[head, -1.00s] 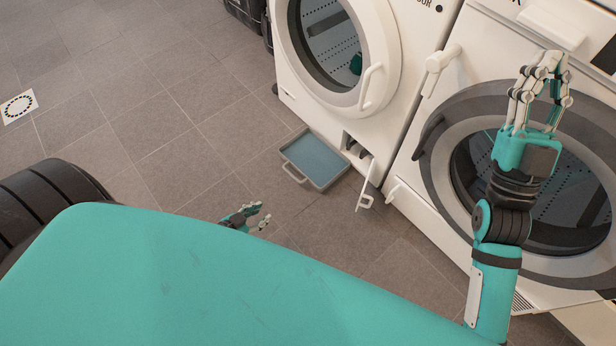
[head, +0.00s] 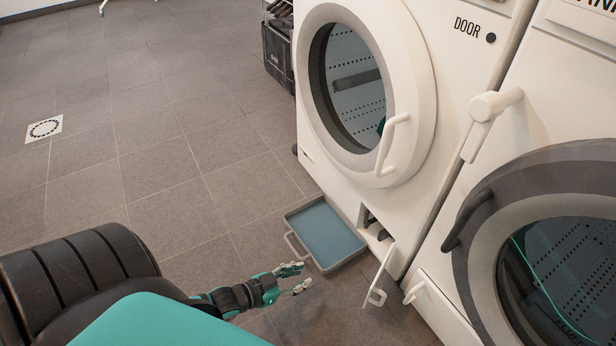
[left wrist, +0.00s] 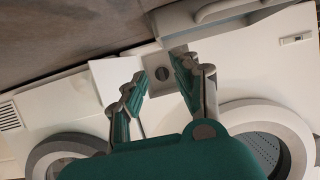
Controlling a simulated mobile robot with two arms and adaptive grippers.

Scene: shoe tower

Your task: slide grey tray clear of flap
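The grey tray (head: 291,220), with a blue-grey inside, lies on the floor in front of the left washing machine. Its handle (head: 291,246) faces my left gripper. The small white flap (head: 382,276) hangs open from the machine's base, just right of the tray. My left gripper (head: 302,276) is open and empty, near the tray's front edge by the handle; whether it touches is unclear. In the left wrist view, its open fingers (left wrist: 163,82) are spread, with a grey edge and handle, likely the tray's (left wrist: 215,10), beyond them. My right gripper is not in view.
The left machine has a round door (head: 425,110) with a handle. A second machine with a dark-rimmed door (head: 480,240) stands at the right.

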